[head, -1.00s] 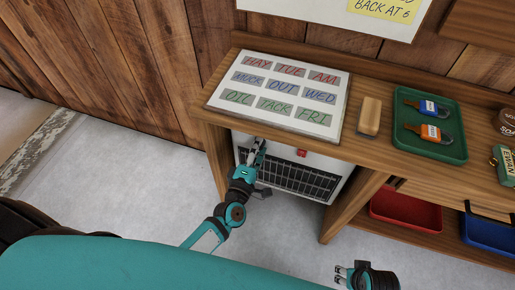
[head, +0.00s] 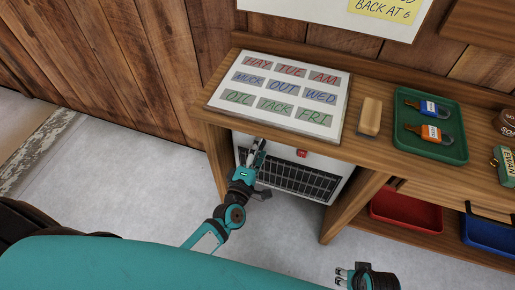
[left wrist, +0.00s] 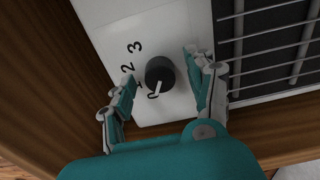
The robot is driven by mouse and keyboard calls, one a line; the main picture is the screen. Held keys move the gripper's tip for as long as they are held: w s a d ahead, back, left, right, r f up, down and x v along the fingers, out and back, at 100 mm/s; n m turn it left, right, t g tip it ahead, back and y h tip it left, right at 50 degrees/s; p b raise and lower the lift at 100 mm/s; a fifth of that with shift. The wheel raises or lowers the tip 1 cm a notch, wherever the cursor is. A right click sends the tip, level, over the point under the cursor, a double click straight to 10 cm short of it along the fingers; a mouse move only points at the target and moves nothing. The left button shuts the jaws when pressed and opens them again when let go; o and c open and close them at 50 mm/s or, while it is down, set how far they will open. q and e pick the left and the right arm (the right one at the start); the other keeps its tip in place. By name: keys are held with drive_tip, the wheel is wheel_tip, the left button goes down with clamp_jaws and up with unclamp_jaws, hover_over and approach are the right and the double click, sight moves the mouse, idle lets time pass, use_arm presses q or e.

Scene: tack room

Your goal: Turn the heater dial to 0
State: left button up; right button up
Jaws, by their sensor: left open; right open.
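The white heater (head: 324,167) with a dark grille stands under the bench. Its round dark dial (left wrist: 160,73) shows in the left wrist view on the white panel, beside the printed numbers 3, 2 and 1. The dial's white pointer faces down and slightly left, near a mark that looks like 0, though the knob and finger crowd it. My left gripper (head: 257,147) is at the heater's left front; in the left wrist view its open fingers (left wrist: 160,90) stand on either side of the dial, apart from it. My right gripper (head: 342,272) is open and empty over the floor.
A red switch (head: 302,153) is on the heater front. The wooden bench (head: 372,148) overhangs it, with a lettered board (head: 212,101), a tan block (head: 370,116) and a green tray (head: 402,143) on top. Red (head: 405,212) and blue (head: 487,234) bins sit below. The floor at left is clear.

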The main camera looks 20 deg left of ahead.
use_arm(q)
drive_tip(key=s, duration=1.1)
drive_tip(key=shift+s+a, duration=0.2)
drive_tip(key=shift+s, duration=0.15)
